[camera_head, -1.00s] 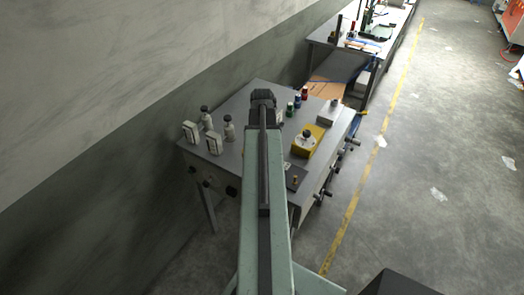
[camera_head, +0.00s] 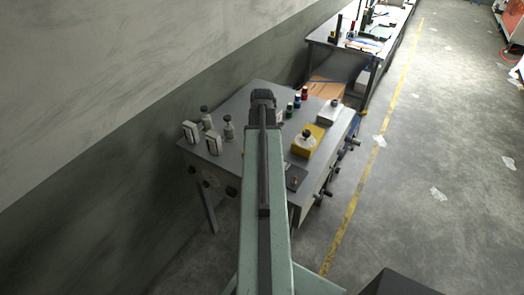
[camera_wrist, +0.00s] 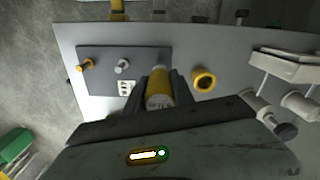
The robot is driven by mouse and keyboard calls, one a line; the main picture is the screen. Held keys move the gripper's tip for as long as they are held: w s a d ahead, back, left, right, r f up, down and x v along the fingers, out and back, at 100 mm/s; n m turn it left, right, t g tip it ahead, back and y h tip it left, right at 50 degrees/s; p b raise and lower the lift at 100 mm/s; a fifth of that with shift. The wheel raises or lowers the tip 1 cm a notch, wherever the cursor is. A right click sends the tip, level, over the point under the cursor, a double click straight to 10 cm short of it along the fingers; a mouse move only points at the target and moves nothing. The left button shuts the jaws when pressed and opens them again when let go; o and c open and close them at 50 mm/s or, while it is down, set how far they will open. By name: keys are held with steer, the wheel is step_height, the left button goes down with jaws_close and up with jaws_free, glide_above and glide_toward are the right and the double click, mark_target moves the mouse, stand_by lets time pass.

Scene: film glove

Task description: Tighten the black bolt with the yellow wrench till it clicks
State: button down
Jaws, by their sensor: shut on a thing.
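My gripper (camera_wrist: 160,100) is shut on a yellow cylindrical piece with a pale end (camera_wrist: 159,88), which appears to be the yellow wrench's handle. The rest of the wrench is hidden or cannot be made out. I cannot make out the black bolt for sure. In the head view my arm's dark end is over the bench, and the fingers and wrench are hidden.
The grey bench (camera_head: 243,158) stands against the wall. It bears white-bodied fixtures with dark knobs (camera_head: 229,128), a yellow block (camera_head: 304,151) and several small coloured cylinders. A yellow ring (camera_wrist: 204,79) lies right of the gripper in the wrist view. The floor to the right is mostly clear.

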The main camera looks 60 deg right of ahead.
steer(key=shift+r, duration=0.1)
steer(key=shift+r+p, duration=1.05)
steer(key=shift+p, duration=0.1)
step_height(320, 180, up, 4)
steer(key=n+p, duration=0.2)
steer(key=p, duration=0.1)
steer(key=shift+f, duration=0.25)
steer(key=shift+r+n+p, duration=0.3)
steer(key=shift+n+p, duration=0.25)
steer(key=shift+n, duration=0.05)
steer(key=shift+f+b, duration=2.35)
steer(key=shift+f, duration=0.05)
steer(key=shift+f+b, duration=0.85)
steer(key=shift+b, duration=0.05)
